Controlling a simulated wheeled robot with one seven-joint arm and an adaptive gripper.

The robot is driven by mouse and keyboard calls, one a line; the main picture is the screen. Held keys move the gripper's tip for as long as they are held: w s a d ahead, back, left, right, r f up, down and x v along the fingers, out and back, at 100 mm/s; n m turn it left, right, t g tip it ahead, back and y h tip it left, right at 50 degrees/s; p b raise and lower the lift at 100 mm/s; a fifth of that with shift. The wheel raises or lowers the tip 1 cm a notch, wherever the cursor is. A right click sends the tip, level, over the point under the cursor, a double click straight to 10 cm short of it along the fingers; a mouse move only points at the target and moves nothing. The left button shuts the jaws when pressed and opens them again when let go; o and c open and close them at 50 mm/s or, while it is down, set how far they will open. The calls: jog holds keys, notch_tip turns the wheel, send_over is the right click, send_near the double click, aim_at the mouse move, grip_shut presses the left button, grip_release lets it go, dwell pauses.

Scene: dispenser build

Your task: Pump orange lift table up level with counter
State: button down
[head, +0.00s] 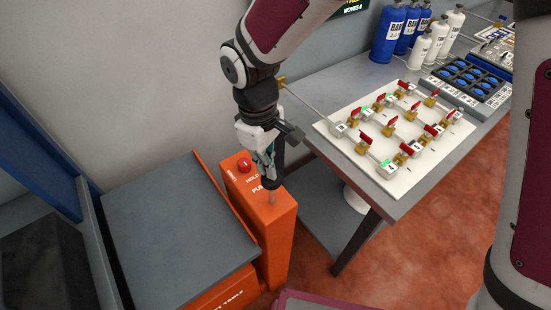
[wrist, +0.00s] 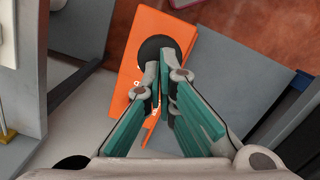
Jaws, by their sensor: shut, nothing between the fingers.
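The orange lift table has a flat grey top (head: 170,230), and part of its orange base (head: 225,298) with lettering shows below. Its top looks lower than the grey counter (head: 335,85). Beside it stands an orange pedestal (head: 272,235) with pump and hold lettering. A black round pump knob (head: 272,184) sits on a short stem above the pedestal; it also shows in the wrist view (wrist: 158,45). My gripper (head: 267,172) is shut and empty, with its fingertips (wrist: 164,72) at the knob. I cannot tell whether they touch it.
A red button (head: 244,164) sits on the pedestal behind the knob. On the counter lie a white valve board (head: 400,135) with several red-handled valves and, farther back, several blue and white bottles (head: 388,35). A blue frame (head: 40,140) stands left of the lift table.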

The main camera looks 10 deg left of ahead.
notch_tip(320, 180, down, 9)
jog(key=b, duration=0.3)
jog(key=shift+w+r, duration=0.1)
jog(key=shift+r, duration=0.15)
jog(key=shift+w+a+r, duration=0.25)
jog(key=shift+a, duration=0.5)
jog(key=shift+w+a+r, duration=0.2)
jog(key=shift+a+r, duration=0.05)
jog(key=shift+a, duration=0.45)
jog(key=shift+r, duration=0.1)
notch_tip(320, 180, up, 12)
jog(key=a, duration=0.1)
jog(key=shift+w, duration=0.2)
